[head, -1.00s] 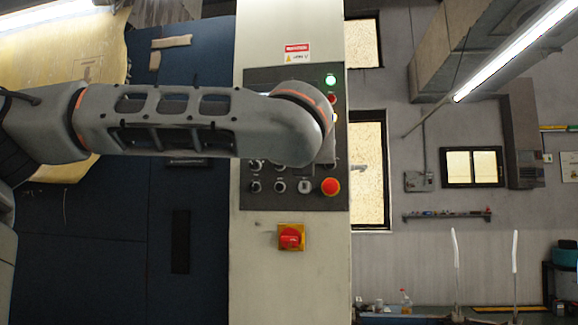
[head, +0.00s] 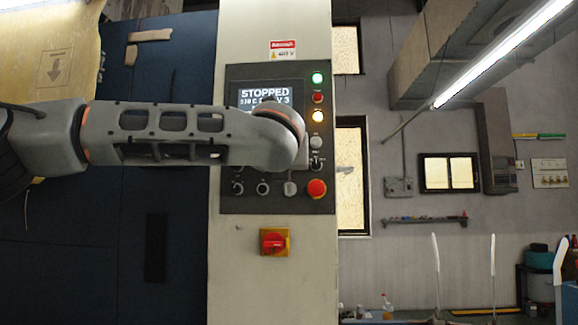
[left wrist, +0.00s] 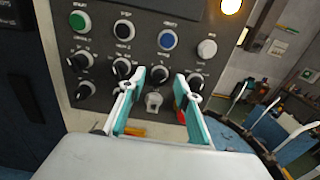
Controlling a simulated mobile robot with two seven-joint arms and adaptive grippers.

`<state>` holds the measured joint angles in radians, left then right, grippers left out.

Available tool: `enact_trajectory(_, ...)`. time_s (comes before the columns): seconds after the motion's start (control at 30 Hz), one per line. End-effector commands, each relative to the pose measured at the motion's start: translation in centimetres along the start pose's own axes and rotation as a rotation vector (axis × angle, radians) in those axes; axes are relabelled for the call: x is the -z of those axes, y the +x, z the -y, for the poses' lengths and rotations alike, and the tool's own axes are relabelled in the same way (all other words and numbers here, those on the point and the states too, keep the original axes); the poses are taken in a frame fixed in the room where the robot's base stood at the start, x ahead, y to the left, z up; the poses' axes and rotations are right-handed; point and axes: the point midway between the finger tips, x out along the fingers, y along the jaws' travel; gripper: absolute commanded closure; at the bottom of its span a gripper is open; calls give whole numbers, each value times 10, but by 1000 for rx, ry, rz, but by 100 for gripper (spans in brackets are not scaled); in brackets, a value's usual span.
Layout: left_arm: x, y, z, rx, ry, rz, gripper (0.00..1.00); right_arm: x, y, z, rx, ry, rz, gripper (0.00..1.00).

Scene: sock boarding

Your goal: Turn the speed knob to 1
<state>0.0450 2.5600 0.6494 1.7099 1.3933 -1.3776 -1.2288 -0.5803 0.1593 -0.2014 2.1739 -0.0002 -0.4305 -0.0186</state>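The control panel (head: 310,207) faces me in the head view. Its screen (head: 265,96) reads "STOPPED", with a 3 at the end of the line below. In the left wrist view several black knobs form rows under a green button (left wrist: 79,21) and a blue button (left wrist: 167,40). The knob labels are too small to read, so I cannot tell which is the speed knob. My left gripper (left wrist: 160,80) is open, its teal fingers apart at the panel. In the head view my arm hides this gripper. My right gripper is not in view.
A red emergency button (head: 317,188) sits at the panel's lower right, with a red-and-yellow switch (head: 274,241) below the panel. A grey selector (left wrist: 153,101) lies just under the fingertips. A white button (left wrist: 207,48) is to the upper right.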

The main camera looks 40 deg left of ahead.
Motion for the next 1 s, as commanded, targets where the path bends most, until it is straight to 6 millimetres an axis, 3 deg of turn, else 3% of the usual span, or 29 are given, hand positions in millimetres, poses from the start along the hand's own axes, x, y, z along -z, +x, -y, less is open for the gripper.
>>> enact_trajectory(0.33, -1, 5, 0, 0, -1, 2, 67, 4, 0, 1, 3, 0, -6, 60)
enact_trajectory(0.47, -1, 4, 0, 0, -1, 1, 100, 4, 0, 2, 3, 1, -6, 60)
enact_trajectory(1.0, -1, 4, 0, 0, -101, 1, 100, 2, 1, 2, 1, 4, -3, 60)
